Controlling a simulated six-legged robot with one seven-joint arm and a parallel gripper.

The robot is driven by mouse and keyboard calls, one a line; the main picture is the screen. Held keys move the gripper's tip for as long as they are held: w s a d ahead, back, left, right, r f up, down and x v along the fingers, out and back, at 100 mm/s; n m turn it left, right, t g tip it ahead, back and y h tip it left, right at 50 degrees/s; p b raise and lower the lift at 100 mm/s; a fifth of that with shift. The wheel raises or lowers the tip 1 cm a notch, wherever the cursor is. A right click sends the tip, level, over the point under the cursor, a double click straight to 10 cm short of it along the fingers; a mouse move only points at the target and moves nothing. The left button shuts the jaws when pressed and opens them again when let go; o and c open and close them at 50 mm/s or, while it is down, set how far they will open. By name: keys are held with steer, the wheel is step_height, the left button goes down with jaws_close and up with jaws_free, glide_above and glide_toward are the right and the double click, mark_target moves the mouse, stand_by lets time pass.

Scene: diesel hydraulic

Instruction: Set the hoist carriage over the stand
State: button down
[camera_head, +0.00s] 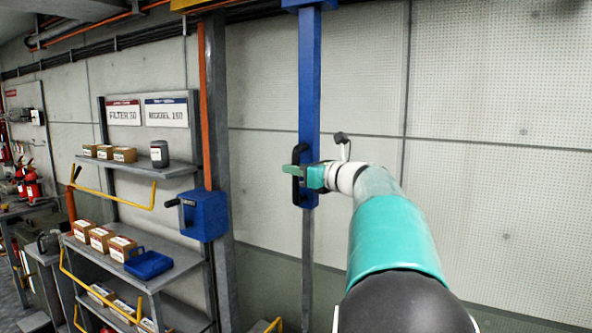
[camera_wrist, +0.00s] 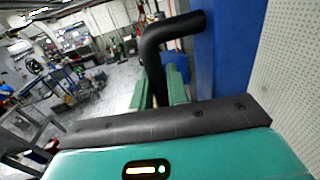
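A tall blue post (camera_head: 309,75) hangs down from the top of the head view, with a thinner grey section below it. It appears to belong to the hoist carriage; the carriage's top is out of view. A black bar handle (camera_head: 296,189) is fixed to the post, and it fills much of the wrist view's upper middle (camera_wrist: 152,58). My gripper (camera_head: 299,166) is at this handle. In the wrist view its two green fingers (camera_wrist: 158,94) lie on either side of the handle, seemingly against it. I cannot make out the stand for certain.
A blue winch box (camera_head: 204,215) with a crank is on the grey column to the left. Shelves (camera_head: 135,165) with boxes and a blue tray (camera_head: 148,264) stand farther left, with yellow rails (camera_head: 115,201) in front. A panelled wall (camera_head: 480,150) is behind the post.

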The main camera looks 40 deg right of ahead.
steer(key=w+a, duration=0.3)
steer(key=w, duration=0.7)
steer(key=shift+a, duration=0.35)
steer(key=shift+w+r, duration=0.1)
steer(key=c, duration=1.4)
jaws_free()
steer(key=shift+w, duration=0.3)
steer(key=shift+c, duration=0.2)
steer(key=s+d, duration=0.2)
steer(key=s, duration=1.2)
steer(key=shift+s, duration=0.25)
